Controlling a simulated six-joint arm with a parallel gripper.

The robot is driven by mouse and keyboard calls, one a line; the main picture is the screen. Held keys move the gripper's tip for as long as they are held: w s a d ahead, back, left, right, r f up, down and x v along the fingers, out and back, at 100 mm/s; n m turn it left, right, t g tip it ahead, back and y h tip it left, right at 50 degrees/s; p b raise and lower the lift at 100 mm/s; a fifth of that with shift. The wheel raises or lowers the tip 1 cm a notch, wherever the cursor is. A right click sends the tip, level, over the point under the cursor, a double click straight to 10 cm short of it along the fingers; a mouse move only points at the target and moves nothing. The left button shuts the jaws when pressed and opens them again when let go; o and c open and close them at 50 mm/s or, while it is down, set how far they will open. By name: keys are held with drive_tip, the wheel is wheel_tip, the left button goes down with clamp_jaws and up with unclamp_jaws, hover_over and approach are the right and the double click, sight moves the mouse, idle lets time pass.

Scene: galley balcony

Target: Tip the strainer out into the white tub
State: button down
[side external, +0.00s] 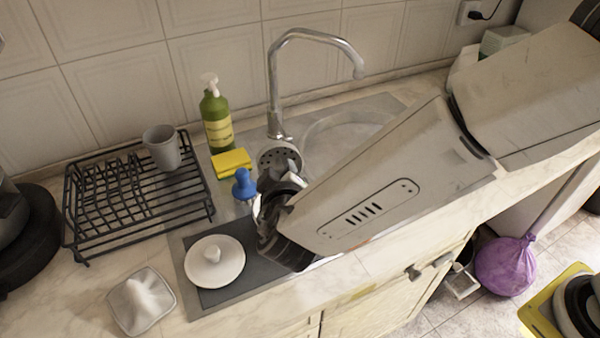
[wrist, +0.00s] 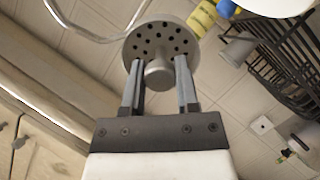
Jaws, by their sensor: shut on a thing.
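The strainer (side external: 280,156) is a round grey metal piece with holes, tilted above the sink's near-left part in the side view. In the wrist view the strainer (wrist: 162,35) shows its holed face, with a stubby knob (wrist: 158,74) towards me. My gripper (wrist: 160,90) is shut on this knob, one finger at each side; the side view shows my gripper (side external: 277,192) partly hidden by its own links. A square white tub-like container (side external: 142,300) stands on the counter at lower left, with a pale peaked form in it. I cannot tell whether the strainer holds anything.
A white round lid-like piece with a knob (side external: 214,262) lies on the dark drainer. A blue-topped item (side external: 244,184), yellow sponge (side external: 231,163) and green bottle (side external: 216,118) stand close left of my gripper. A black rack (side external: 130,195) holds a grey cup (side external: 161,147). The tap (side external: 273,85) rises behind.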

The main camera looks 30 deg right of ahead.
sight(278, 144)
drive_tip(key=shift+d, duration=0.1)
drive_tip(key=d+g, duration=0.1)
drive_tip(key=w+g, duration=0.1)
drive_tip(key=g, duration=0.1)
drive_tip(key=w+d+m+g, duration=0.1)
drive_tip(key=g, duration=0.1)
drive_tip(key=shift+d+r, duration=0.3)
drive_tip(key=shift+d, duration=0.05)
drive_tip(key=shift+w+r+g+y, duration=0.2)
drive_tip(key=shift+g+y, duration=0.2)
drive_tip(key=shift+g, duration=0.2)
drive_tip(key=shift+w+a+r+g+y, duration=0.2)
drive_tip(key=shift+a+r+g+y, duration=0.1)
drive_tip(key=shift+g, duration=0.3)
drive_tip(key=shift+w+a+r+n+g+y, duration=0.3)
drive_tip(key=shift+r+n+g+y, duration=0.05)
drive_tip(key=shift+r+n+g, duration=0.1)
drive_tip(key=shift+w+a+r+n+g+y, duration=0.25)
drive_tip(key=shift+a+r+n+g+y, duration=0.1)
drive_tip(key=shift+r+g, duration=0.1)
drive_tip(key=shift+w+r+g, duration=0.15)
drive_tip(key=shift+g, duration=0.15)
